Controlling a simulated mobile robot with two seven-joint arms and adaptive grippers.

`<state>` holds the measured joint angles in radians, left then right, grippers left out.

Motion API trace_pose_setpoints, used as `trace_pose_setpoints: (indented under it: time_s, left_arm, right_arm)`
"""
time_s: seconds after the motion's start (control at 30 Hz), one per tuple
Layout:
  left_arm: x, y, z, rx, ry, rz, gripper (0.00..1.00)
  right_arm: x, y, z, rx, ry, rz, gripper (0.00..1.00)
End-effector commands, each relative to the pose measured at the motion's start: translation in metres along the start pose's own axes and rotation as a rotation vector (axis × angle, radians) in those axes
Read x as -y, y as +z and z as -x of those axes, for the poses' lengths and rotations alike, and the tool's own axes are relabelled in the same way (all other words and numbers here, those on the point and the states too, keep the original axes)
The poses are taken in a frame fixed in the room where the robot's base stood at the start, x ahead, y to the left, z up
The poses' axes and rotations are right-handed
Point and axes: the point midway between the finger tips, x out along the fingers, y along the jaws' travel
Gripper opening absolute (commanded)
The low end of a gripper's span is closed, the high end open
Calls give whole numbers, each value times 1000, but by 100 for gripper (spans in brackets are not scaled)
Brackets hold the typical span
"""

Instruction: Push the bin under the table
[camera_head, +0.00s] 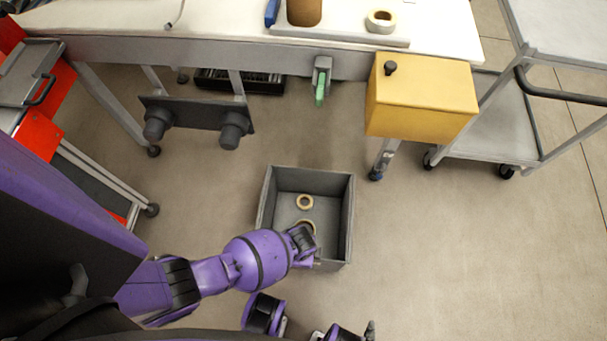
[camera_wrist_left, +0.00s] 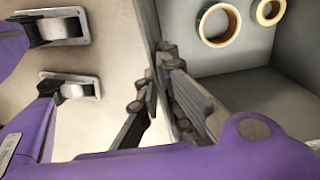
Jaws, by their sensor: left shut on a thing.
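The grey open bin (camera_head: 349,210) stands on the floor in front of the table (camera_head: 215,52), apart from it. Two tape rings lie in the bin; one ring (camera_head: 304,195) is fully visible in the head view, and the other is partly hidden by my gripper. My left gripper (camera_head: 314,262) is at the bin's near side. In the left wrist view the gripper (camera_wrist_left: 165,82) is shut on the bin's near wall, one finger inside and one outside. The bin's inside also shows there (camera_wrist_left: 240,100). My right gripper is not seen.
A yellow box (camera_head: 420,100) hangs at the table's right front, near a table leg. A white cart (camera_head: 500,130) stands right. Floor between bin and table is clear.

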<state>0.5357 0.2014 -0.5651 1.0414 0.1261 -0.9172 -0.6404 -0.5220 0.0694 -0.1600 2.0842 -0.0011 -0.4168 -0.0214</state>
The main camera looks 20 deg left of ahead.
Motion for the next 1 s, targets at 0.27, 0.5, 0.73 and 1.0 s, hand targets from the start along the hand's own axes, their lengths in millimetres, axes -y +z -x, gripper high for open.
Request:
trace_pose_setpoints:
  time_s: [0.27,0.5,0.73,1.0]
  left_arm:
    - [17,0,0,-1,-5,1,0]
    - [36,1,0,0,-5,1,0]
    - [56,2,0,0,-5,0,0]
    - [77,1,0,-1,-6,0,0]
  right_arm:
    - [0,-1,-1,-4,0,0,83]
    - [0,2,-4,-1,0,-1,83]
    - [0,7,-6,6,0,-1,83]
    - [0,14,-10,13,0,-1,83]
